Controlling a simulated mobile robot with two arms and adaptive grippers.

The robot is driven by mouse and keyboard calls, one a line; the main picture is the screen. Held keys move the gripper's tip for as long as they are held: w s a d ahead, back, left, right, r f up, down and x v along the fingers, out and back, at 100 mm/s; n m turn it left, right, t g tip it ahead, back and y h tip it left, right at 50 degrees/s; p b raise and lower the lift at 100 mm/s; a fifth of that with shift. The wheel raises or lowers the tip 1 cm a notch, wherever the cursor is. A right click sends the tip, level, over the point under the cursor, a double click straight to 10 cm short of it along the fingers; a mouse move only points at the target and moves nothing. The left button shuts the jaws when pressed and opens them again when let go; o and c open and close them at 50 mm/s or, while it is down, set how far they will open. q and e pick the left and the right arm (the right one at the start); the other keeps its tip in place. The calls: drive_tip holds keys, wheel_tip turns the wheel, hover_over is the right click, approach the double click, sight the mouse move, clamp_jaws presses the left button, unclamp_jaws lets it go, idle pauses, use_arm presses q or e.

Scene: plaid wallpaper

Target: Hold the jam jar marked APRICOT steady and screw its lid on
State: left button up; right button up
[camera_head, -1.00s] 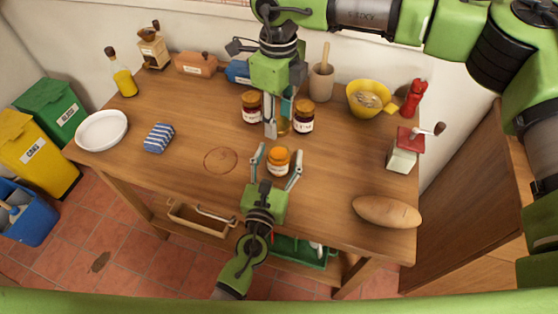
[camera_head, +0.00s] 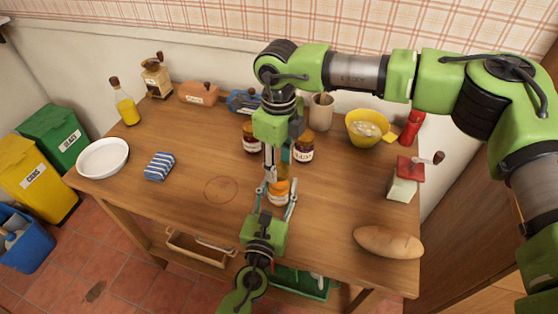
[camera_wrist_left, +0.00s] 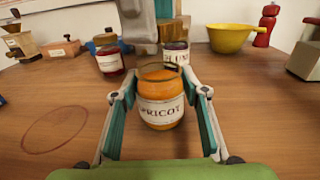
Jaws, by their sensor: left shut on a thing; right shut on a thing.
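The APRICOT jar (camera_head: 278,197) stands upright on the table with orange jam inside. In the left wrist view the jar (camera_wrist_left: 162,108) shows an open glass rim, no lid on it, and its label faces me. My left gripper (camera_head: 275,191) is shut around the jar from the front, one finger on each side. My right gripper (camera_head: 272,174) points down from above, just over and behind the jar.
Two dark jam jars (camera_head: 303,148) (camera_head: 251,136) stand close behind. The table's middle left is clear.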

sight(279, 189)
drive_tip(key=shift+f, duration=0.85)
drive_tip(key=shift+f, duration=0.6)
idle(0.3)
